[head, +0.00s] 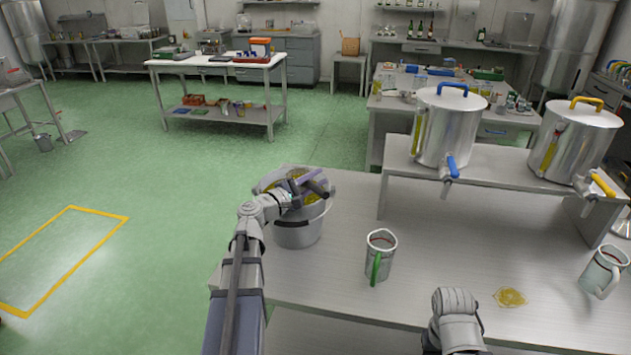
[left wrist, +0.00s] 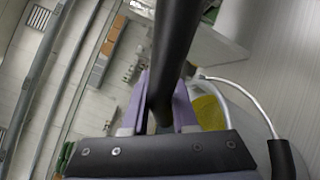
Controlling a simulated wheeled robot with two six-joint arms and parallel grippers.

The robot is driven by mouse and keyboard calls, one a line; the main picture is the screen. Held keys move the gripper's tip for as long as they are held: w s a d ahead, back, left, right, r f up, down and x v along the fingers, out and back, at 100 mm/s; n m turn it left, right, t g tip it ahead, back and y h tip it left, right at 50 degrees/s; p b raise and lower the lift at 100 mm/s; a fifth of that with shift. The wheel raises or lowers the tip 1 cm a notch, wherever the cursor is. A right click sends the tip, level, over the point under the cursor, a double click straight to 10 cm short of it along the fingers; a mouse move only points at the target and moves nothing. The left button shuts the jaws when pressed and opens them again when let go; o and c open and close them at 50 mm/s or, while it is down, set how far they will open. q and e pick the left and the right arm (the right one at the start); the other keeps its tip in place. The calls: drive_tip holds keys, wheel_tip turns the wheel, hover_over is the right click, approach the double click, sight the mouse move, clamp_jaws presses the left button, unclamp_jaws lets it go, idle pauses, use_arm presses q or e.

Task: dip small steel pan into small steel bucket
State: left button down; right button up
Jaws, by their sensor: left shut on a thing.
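The small steel bucket (head: 297,230) stands upright near the left edge of the steel table, with yellow contents showing inside its rim. My left gripper (head: 312,186) is over the bucket's mouth, its purple fingers shut on a dark bar, which I take for the handle of the small steel pan (left wrist: 178,60). The pan's bowl is mostly hidden behind my gripper in the head view, so I cannot tell whether it touches the yellow contents. In the left wrist view the bucket's wire handle (left wrist: 240,88) and yellow contents (left wrist: 208,113) show beside the fingers. My right gripper is out of view.
A steel mug with a green handle (head: 380,256) stands right of the bucket. Another mug (head: 604,271) is at the table's right. A yellow puddle (head: 510,297) lies between them. Two lidded steel tanks with taps (head: 449,128) (head: 573,142) stand on a raised shelf (head: 500,170).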

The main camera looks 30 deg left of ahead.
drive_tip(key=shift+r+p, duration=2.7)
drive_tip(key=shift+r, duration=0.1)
